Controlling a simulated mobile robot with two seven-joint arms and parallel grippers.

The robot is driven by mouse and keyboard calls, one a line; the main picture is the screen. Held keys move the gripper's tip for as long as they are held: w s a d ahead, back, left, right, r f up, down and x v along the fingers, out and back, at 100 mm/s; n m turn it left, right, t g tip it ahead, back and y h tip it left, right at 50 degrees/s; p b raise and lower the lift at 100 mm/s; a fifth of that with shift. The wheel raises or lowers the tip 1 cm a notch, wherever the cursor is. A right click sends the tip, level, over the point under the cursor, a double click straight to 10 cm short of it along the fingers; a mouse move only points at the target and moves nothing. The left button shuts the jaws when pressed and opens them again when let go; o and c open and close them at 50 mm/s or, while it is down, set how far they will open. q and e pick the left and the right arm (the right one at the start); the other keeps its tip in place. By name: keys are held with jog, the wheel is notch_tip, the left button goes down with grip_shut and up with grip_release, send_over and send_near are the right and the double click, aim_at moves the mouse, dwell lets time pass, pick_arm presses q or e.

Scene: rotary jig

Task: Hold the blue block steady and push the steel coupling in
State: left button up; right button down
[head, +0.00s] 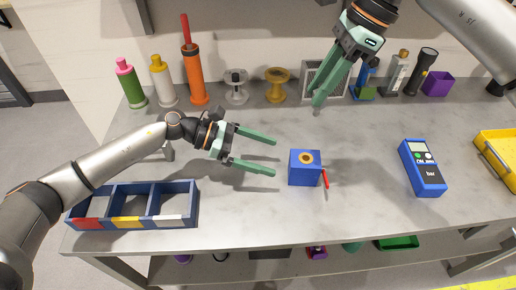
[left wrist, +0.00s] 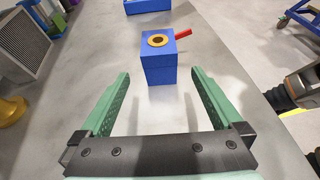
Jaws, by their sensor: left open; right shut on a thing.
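The blue block (head: 304,172) stands upright on the grey table, with a brass-coloured ring around a dark hole in its top and a red lever at its right side. In the left wrist view the blue block (left wrist: 158,68) is ahead, between and beyond my fingertips. My left gripper (head: 274,157) is open, its fingers pointing at the block from the left, apart from it. My right gripper (head: 318,104) is shut on a small grey piece, seemingly the steel coupling (head: 316,112), above the table behind the block. The fingers hide most of it.
A blue three-compartment tray (head: 128,222) is at the front left. A blue meter (head: 423,168) and yellow tray (head: 497,152) are on the right. Bottles, an orange pump (head: 194,78), spools and a purple box (head: 437,83) line the back. Table around the block is clear.

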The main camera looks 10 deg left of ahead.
aim_at(304, 166)
pick_arm(q)
jog(key=x, duration=1)
jog(key=shift+w+d, duration=0.1)
jog(key=shift+d, duration=0.15)
grip_shut()
pick_arm(e)
jog(key=shift+m+t, duration=0.3)
jog(key=shift+m, duration=0.5)
jog(key=shift+f, duration=3.2)
